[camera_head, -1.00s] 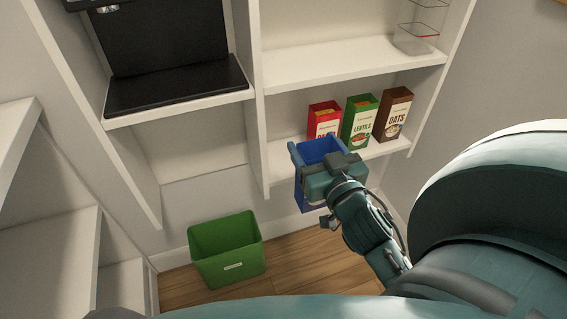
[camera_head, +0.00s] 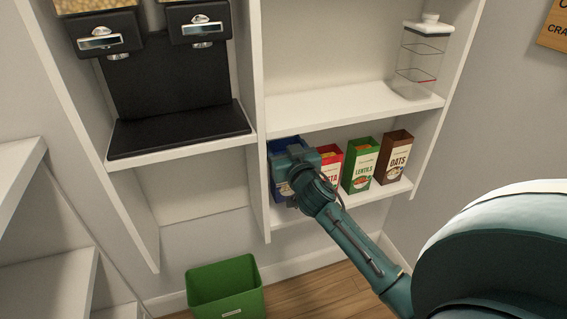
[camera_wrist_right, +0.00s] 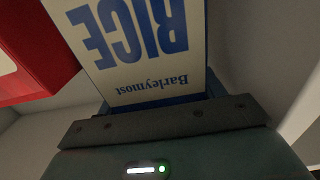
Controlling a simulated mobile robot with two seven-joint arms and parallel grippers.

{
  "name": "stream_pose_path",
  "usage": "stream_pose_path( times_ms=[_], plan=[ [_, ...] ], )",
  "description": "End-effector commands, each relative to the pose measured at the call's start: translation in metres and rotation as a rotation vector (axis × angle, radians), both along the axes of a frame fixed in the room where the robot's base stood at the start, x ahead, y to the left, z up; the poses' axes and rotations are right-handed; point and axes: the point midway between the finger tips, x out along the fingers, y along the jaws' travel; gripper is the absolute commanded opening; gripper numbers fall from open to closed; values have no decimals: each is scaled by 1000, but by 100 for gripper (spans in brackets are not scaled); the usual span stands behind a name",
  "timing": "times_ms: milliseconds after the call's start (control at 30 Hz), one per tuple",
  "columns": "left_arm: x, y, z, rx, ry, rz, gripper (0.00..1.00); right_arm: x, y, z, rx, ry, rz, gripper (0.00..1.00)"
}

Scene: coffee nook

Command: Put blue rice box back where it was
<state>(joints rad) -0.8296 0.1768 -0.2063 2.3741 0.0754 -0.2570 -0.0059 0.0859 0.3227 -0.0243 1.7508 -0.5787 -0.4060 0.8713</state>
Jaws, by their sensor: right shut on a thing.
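The blue rice box (camera_head: 283,160) is at the left end of the lower shelf, left of the red box, in the head view. My right gripper (camera_head: 292,165) is shut on it and hides much of its front. In the right wrist view the box's label (camera_wrist_right: 135,50) fills the top middle, with its lettering upside down. Whether the box's base touches the shelf is hidden. The red box (camera_head: 328,163) stands close on its right and also shows in the wrist view (camera_wrist_right: 30,60). My left gripper is not in view.
A green lentils box (camera_head: 359,165) and a brown oats box (camera_head: 393,158) stand on the lower shelf (camera_head: 335,202). A clear container (camera_head: 418,60) is on the shelf above. Black dispensers (camera_head: 98,37) stand left. A green bin (camera_head: 225,287) is on the floor.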

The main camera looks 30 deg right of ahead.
Motion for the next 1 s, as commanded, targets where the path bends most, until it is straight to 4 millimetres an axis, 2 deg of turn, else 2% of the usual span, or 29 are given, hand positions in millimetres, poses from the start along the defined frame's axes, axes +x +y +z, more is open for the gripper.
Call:
stream_pose_path(
  times_ms=[300,733,767,867,1000],
  plan=[
    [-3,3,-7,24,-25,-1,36,0,0,-45,-1,-3,0,6],
    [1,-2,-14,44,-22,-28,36,4,-1,-51,0,-4,0,6],
    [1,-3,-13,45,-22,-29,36,4,-1,-51,1,-2,0,70],
    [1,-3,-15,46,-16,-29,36,4,-1,-51,0,-2,0,77],
    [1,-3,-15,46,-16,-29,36,3,-1,-51,0,-2,0,77]
  ],
)
